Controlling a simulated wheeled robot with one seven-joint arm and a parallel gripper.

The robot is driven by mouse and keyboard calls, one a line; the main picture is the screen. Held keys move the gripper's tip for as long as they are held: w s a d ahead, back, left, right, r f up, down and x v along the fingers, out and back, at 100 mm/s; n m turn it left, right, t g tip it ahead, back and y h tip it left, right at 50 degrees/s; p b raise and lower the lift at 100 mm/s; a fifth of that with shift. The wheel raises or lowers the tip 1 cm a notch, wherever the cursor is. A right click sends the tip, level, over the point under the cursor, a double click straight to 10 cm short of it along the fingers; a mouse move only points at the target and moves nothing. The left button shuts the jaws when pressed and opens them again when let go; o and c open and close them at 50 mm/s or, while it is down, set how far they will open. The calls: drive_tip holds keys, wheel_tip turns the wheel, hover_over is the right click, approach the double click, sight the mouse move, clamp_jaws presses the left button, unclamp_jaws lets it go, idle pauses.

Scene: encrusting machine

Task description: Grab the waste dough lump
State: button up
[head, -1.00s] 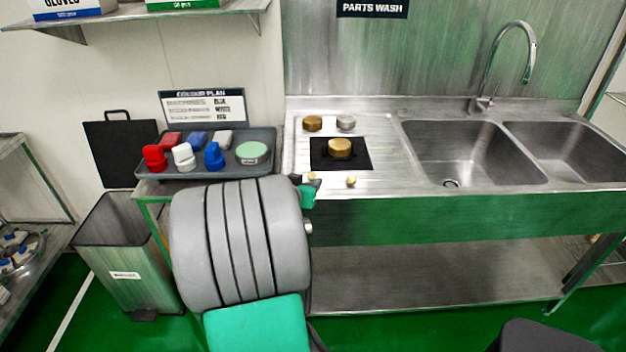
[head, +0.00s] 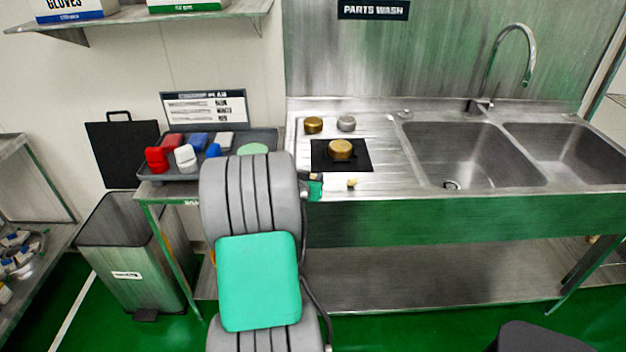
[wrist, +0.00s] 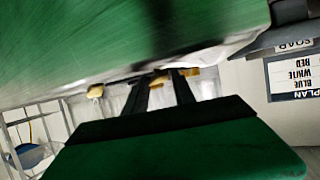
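Two small pale yellow dough lumps are at the front of the steel drainboard. One lump (head: 351,183) lies in the open, right of my gripper, and also shows in the wrist view (wrist: 95,91). The other lump (head: 317,176) is at my gripper (head: 312,179), partly hidden by it. In the wrist view my two dark fingers (wrist: 160,78) stand apart, with a small tan piece between or just beyond their tips. I cannot tell whether they touch it. Which lump is the waste one is not marked in these views.
Brass parts (head: 340,149) stand behind the lumps, one on a black mat (head: 362,158). A grey tray (head: 178,172) of coloured pieces is left, a bin (head: 140,262) below. The sink basins (head: 460,160) are right. The counter's green-reflecting front edge (head: 440,215) is close to my gripper.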

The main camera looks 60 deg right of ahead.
clamp_jaws()
idle(0.3)
